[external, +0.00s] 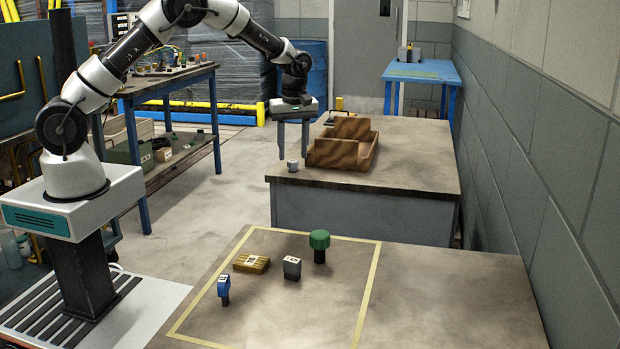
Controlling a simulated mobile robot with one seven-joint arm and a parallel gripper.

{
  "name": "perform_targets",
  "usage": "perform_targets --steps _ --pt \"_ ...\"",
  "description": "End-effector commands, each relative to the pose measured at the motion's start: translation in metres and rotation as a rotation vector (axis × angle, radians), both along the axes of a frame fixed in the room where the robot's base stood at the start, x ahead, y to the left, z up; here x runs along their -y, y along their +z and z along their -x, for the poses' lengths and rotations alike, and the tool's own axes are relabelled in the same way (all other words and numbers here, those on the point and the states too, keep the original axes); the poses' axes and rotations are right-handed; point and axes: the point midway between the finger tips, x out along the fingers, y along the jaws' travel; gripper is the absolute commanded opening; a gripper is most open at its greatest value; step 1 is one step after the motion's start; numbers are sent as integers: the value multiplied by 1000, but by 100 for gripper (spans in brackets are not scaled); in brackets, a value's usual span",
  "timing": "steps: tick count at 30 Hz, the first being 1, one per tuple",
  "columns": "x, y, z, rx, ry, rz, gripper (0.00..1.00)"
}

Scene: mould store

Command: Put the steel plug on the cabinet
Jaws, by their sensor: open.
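A small grey metal cylinder, which looks like the steel plug (292,166), stands upright at the near left edge of the cabinet (410,168). The cabinet has a brown worn top and grey sides. My gripper (293,156) points straight down over the plug. Its two fingers are apart, and the plug shows just below and between the fingertips. I cannot tell whether the fingers touch it.
A brown open wooden box (345,152) stands on the cabinet just right of my gripper. The near table (440,300) holds a blue-headed piece (223,288), a tan block (251,263), a grey block (292,268) and a green knob (319,241) within yellow tape. A wall runs along the right.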

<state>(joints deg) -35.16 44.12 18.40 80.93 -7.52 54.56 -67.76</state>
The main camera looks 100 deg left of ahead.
Motion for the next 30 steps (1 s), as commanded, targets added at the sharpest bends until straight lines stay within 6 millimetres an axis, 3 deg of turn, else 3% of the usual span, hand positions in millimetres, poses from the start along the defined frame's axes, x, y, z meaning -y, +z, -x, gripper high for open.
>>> perform_targets --steps 6,12,17,26,29,30 --pt "5 52 -4 2 -1 -4 42" --pt "8 85 -6 2 0 -2 42" --pt "10 98 -6 0 0 -1 42" --pt "12 101 -7 3 -8 -1 42" --pt "31 117 -14 24 -75 2 42" --pt "46 128 -18 39 -128 5 42"
